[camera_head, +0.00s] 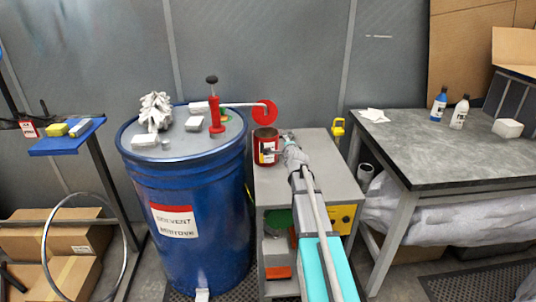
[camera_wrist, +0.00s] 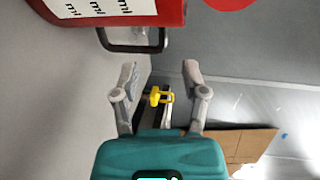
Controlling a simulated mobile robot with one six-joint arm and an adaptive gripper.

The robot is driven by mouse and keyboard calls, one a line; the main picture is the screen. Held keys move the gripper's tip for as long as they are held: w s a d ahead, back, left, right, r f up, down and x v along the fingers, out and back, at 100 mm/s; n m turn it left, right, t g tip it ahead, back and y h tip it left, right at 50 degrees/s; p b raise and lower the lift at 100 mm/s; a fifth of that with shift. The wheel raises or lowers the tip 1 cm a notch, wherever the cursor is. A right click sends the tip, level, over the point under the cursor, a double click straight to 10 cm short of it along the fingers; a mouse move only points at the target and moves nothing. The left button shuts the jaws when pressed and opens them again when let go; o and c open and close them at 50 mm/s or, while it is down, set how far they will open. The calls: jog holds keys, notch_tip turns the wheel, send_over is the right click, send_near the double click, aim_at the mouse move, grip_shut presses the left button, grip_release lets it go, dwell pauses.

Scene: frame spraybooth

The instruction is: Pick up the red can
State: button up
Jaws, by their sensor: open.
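The red can (camera_head: 266,142) with a white label stands on the grey cabinet top, right of the blue drum. In the wrist view the red can (camera_wrist: 168,12) fills the top edge, with its label and a dark handle (camera_wrist: 138,48) on the side towards my gripper. My gripper (camera_wrist: 160,72) is open and empty there, its two fingertips just below the handle. In the head view my gripper (camera_head: 284,146) is right beside the can, on its right, and partly hides its side. I cannot tell whether the fingers touch the handle.
The grey cabinet (camera_head: 272,190) stands under the can. A workbench (camera_head: 425,165) with bottles is on the right. A yellow object (camera_head: 338,128) is behind the cabinet.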

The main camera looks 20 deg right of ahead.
aim_at(282, 137)
jog(key=shift+x, duration=1.35)
jog(key=shift+b+x, duration=0.5)
jog(key=shift+x, duration=2.1)
jog(key=shift+a+r, duration=0.15)
grip_shut()
